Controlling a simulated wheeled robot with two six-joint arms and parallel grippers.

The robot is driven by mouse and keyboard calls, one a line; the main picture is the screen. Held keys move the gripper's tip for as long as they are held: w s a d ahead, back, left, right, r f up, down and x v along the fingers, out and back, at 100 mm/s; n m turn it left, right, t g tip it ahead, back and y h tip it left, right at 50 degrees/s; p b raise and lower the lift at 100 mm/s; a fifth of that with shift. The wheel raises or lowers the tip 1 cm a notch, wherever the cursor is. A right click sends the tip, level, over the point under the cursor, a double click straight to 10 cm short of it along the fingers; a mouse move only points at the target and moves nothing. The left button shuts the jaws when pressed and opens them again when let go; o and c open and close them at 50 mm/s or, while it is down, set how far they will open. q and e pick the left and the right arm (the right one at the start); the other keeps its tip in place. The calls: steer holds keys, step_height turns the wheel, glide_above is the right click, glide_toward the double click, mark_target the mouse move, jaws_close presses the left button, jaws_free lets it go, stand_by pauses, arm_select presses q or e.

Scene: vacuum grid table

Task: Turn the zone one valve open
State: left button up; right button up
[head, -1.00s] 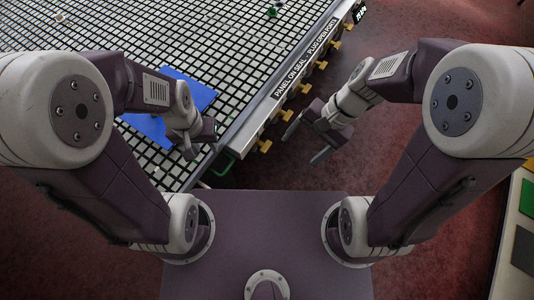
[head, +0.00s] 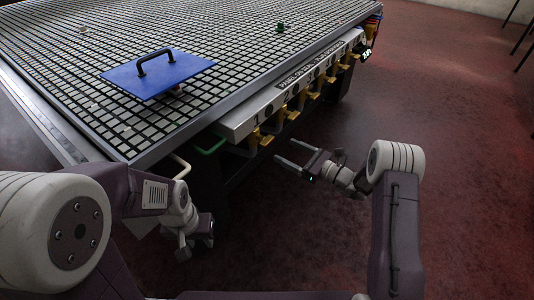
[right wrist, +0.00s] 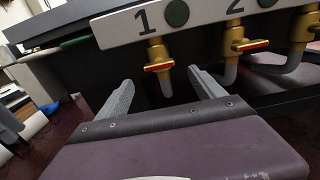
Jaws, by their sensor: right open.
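The zone one valve is a brass fitting with a red-edged handle (right wrist: 158,67) under the "1" label in the right wrist view. Its handle lies roughly crosswise to the pipe. It also shows at the near end of the valve row (head: 254,138) in the head view. My right gripper (head: 279,150) is open and empty, pointing at the valve row. In the right wrist view its two fingers (right wrist: 160,76) stand on either side of the valve in the picture; no contact shows. My left gripper (head: 195,247) hangs low beside the table's near corner; its jaw opening is unclear.
The vacuum grid table (head: 60,95) carries a blue panel with a black handle (head: 170,73). A "2" valve (right wrist: 238,42) sits just right of valve one. A green handle (head: 210,146) is left of the row.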

mark_target(267, 140)
steer(key=b+x, duration=0.2)
steer(key=x, duration=0.6)
steer(key=shift+a+b, duration=0.15)
steer(key=shift+b, duration=0.25)
steer(key=shift+w+a+r, duration=0.15)
steer(key=shift+w+a, duration=0.15)
steer(key=c, duration=1.4)
